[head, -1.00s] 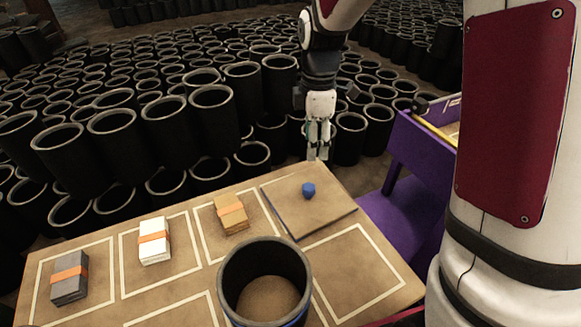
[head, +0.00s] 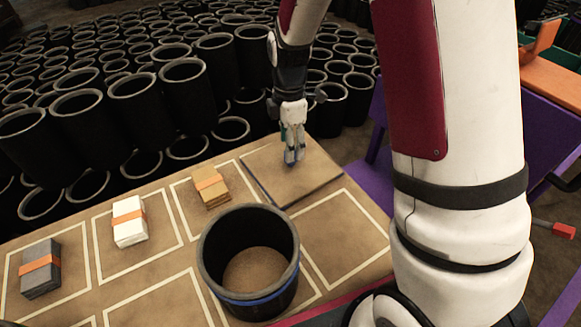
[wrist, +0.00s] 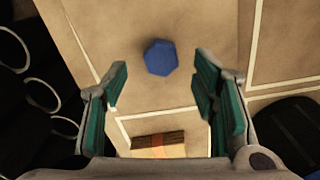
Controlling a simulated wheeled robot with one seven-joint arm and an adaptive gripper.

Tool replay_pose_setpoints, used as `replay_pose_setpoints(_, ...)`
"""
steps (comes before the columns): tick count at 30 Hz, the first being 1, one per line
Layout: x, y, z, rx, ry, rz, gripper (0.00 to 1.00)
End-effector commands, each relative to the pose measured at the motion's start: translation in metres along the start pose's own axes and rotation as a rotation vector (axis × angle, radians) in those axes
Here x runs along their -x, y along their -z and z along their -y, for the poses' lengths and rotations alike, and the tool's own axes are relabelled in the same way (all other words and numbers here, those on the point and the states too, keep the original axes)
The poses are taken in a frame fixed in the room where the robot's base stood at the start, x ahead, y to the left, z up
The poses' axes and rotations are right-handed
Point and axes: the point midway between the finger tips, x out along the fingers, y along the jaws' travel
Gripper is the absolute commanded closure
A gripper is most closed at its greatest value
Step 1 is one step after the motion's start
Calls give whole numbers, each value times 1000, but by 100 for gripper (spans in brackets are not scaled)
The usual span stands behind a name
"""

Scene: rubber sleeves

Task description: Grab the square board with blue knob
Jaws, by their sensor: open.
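The square board (head: 310,181) is tan and lies flat at the table's far right corner. Its blue knob (wrist: 160,57) shows in the wrist view, between the lines of my fingers and just ahead of their tips. In the head view my gripper (head: 292,160) hangs over the board and covers most of the knob. In the wrist view my gripper (wrist: 159,85) is open and empty, with a green-padded finger on each side. I cannot tell the exact height of the fingertips above the board.
A black rubber sleeve (head: 215,262) stands on the table in front of the board. Banded stacks in tan (head: 211,187), white (head: 129,221) and grey (head: 40,268) lie in outlined squares. Many black sleeves stand behind the table. The square right of the sleeve is empty.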

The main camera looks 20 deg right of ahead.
Motion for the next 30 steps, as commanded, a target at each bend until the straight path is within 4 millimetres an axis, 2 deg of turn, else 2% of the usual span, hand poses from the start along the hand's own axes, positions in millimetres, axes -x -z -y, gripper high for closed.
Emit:
replay_pose_setpoints(1,-10,1,1,1,2,0,47)
replay_pose_setpoints(7,-38,2,2,0,3,0,47)
replay_pose_setpoints(15,-40,1,2,0,1,0,47)
replay_pose_setpoints(22,-40,1,2,0,1,0,99)
replay_pose_setpoints(30,-39,1,1,0,0,0,100)
